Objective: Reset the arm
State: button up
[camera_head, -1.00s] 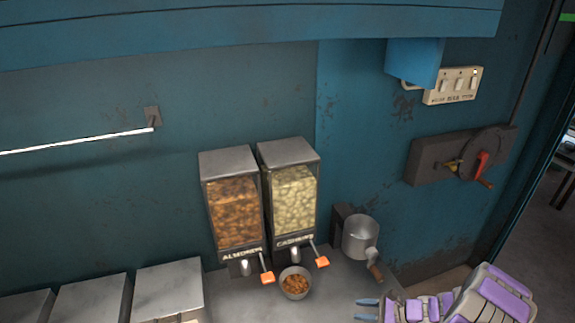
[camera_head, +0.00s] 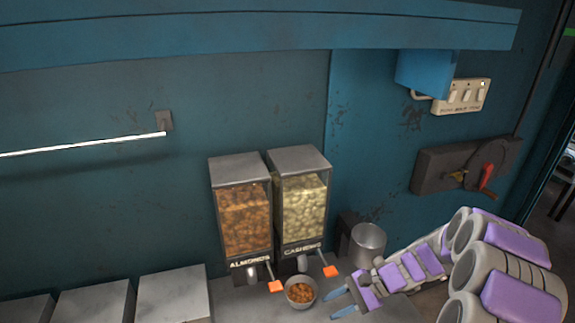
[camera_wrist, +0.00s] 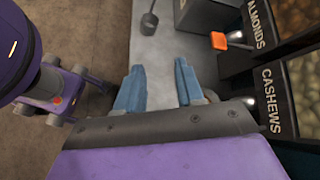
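My arm with purple panels comes in from the right in the head view. My gripper (camera_head: 339,303) points left, low over the counter. Its blue fingers stand apart, and in the wrist view my gripper (camera_wrist: 158,85) shows nothing between them.
Several metal containers (camera_head: 175,297) line the lower left. Both dispensers have orange-tipped levers (camera_head: 276,287) jutting forward. A wall switch panel (camera_head: 462,96) and a dark box with a red lever (camera_head: 488,176) are at the right. A blue hood (camera_head: 250,38) spans the top.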

jog(key=s+a+r+n+g+h, duration=0.1)
jog(key=s+a+r+n+h, duration=0.2)
jog(key=s+r, duration=0.45)
jog(key=s+r+n+g+h, duration=0.1)
jog(key=s+r+n+h, duration=0.3)
jog(key=s, duration=0.6)
jog(key=s+d+r+n+h, duration=0.1)
jog(key=s+d+n, duration=0.1)
jog(key=s, duration=0.4)
jog(key=s+d+r+n+t+h, duration=0.1)
jog(key=s+d+h, duration=0.1)
jog(key=s+d, duration=0.2)
jog(key=shift+s+d+r+n+h, duration=0.3)
jog(key=shift+s+n, duration=0.1)
jog(key=shift+s, duration=0.5)
jog(key=shift+a, duration=0.1)
